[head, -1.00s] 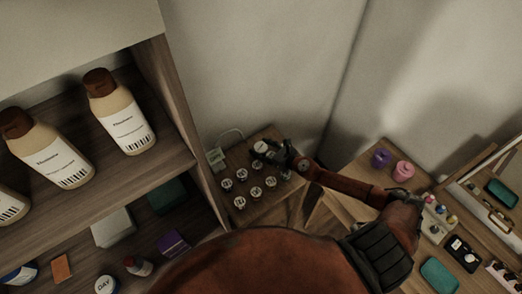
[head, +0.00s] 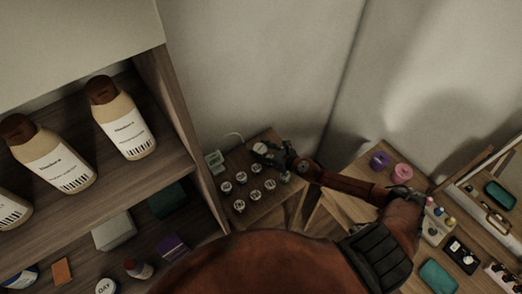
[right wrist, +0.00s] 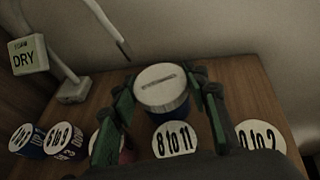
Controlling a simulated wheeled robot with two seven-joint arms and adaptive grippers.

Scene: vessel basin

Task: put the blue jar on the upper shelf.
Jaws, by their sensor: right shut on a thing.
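My right gripper (right wrist: 160,95) is shut on a jar with a white slotted lid (right wrist: 160,80) and a blue body (right wrist: 168,108), one dark finger with a green pad on each side. The jar is upright. In the head view, my right gripper (head: 272,154) is over the small wooden table, with the pale lid (head: 260,147) at its tip. Whether the jar touches the table is unclear. The upper shelf (head: 110,195) is at the left and carries several tan bottles with brown caps (head: 122,118). My left gripper is not in view.
Several labelled jars (right wrist: 175,140) stand close by on the small table. A "DRY" sign (right wrist: 24,56) stands at its left. The cabinet's side panel (head: 180,110) stands between table and shelves. Purple (head: 379,160) and pink (head: 402,172) items are on the right-hand table.

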